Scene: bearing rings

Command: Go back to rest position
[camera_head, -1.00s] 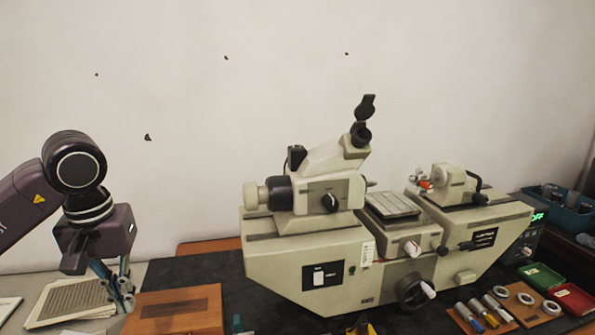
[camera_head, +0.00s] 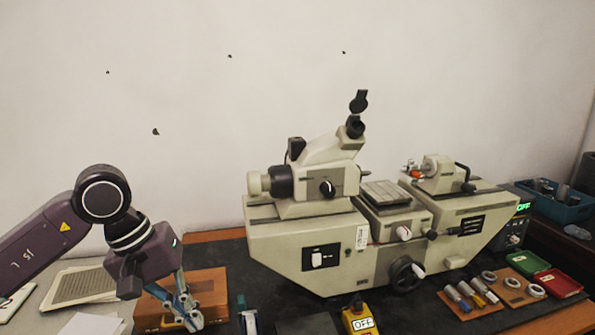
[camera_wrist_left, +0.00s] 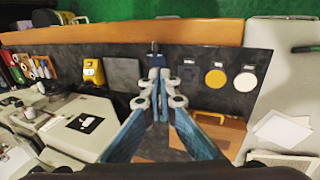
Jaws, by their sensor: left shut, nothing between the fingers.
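My left gripper (camera_head: 190,322) hangs at the lower left in the head view, fingers pointing down, in front of the wooden box (camera_head: 208,292). Its blue fingers are together and empty. In the left wrist view the fingertips (camera_wrist_left: 158,76) meet over the dark mat, and the wooden box (camera_wrist_left: 228,133) shows beside them. Whether the fingers touch the box is not clear. Several bearing rings (camera_head: 513,283) lie on a wooden board at the right, far from this gripper. My right gripper is in neither view.
A large beige measuring machine (camera_head: 290,245) fills the middle. A yellow box marked OFF (camera_head: 360,320) stands in front of it. Papers (camera_head: 80,285) lie at the left. A green case (camera_head: 528,263), a red case (camera_head: 560,284) and a blue bin (camera_head: 560,208) are at the right.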

